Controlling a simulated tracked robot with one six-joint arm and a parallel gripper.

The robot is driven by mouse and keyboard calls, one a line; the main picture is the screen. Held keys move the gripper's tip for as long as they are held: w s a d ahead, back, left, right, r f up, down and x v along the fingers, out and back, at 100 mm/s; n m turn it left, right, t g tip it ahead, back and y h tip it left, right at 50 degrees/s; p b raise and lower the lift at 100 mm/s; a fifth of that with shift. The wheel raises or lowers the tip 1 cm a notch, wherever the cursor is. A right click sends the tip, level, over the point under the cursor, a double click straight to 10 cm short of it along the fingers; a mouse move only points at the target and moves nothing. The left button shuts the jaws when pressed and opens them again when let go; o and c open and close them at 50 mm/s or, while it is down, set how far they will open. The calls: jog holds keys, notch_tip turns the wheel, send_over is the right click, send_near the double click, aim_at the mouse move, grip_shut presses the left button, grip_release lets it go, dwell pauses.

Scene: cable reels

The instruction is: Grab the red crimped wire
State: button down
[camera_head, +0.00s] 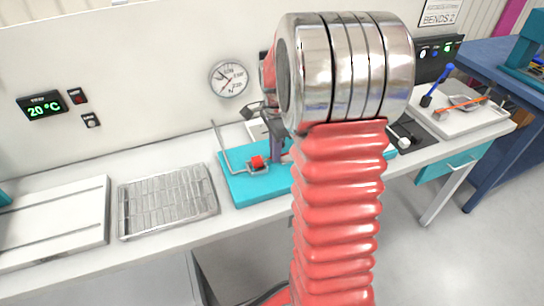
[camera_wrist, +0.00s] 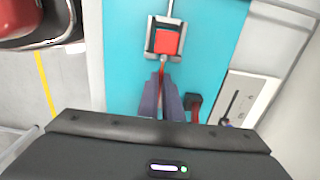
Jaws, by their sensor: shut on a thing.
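The red crimped wire (camera_wrist: 162,71) comes out of the near side of a metal holder with a red block (camera_wrist: 167,42). A pale crimp shows at its upper end. My gripper (camera_wrist: 161,82) has its two purple-grey fingers closed around the wire just below the crimp; the fingers hide the part between them. In the head view the red block (camera_head: 257,162) sits on a teal board (camera_head: 240,188), and my gripper (camera_head: 276,148) is beside it, partly hidden by my arm.
A metal slotted tray (camera_head: 167,202) and a white panel (camera_head: 55,222) lie left on the white bench. A round gauge (camera_head: 229,78) is on the wall. At the right stands a white tray (camera_head: 455,122) with tools. A white plate (camera_wrist: 246,97) lies right of the board.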

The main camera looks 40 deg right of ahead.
notch_tip(320, 180, up, 16)
jog(key=shift+r, duration=0.25)
dwell(0.6)
